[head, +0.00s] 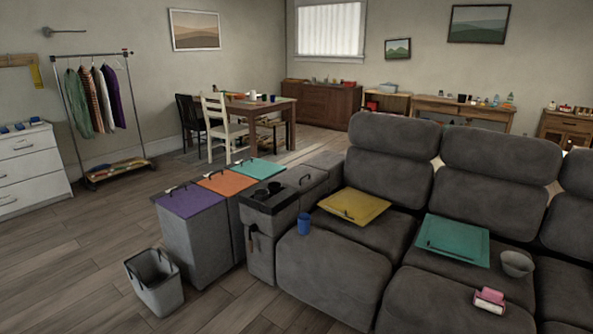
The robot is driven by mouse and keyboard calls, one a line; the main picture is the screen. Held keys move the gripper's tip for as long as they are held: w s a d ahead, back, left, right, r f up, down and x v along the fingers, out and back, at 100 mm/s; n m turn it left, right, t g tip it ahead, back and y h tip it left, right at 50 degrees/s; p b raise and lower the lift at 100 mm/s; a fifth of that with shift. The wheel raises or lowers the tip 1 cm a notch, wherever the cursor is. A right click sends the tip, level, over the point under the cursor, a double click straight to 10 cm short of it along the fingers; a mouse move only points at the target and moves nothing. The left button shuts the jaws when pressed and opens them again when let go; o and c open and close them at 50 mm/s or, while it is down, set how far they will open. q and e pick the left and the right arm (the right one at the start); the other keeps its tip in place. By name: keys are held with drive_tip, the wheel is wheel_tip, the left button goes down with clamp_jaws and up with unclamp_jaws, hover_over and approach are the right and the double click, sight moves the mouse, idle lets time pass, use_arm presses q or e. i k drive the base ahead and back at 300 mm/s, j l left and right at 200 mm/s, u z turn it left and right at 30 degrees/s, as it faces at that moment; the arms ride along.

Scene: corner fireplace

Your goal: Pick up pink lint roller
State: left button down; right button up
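The pink lint roller (489,300) lies on the front part of a grey sofa seat at the lower right of the head view. It has a pink part and a whitish part. Its far side and any handle are too small to make out clearly. Neither of my grippers shows in this view.
The grey sofa (335,275) also holds a grey bowl (516,263), a teal board (454,240), a yellow board (353,205) and a blue cup (304,223). Colour-lidded bins (188,201) and a grey bucket (154,283) stand left of it.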

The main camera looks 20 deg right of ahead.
sight(490, 299)
drive_tip(key=i+l+z, duration=0.1)
drive_tip(key=i+z, duration=0.3)
drive_tip(key=i+l+z, duration=0.1)
drive_tip(key=z, duration=0.3)
drive_tip(key=i+j+z, duration=0.1)
drive_tip(key=i+z, duration=0.35)
drive_tip(key=k, duration=0.05)
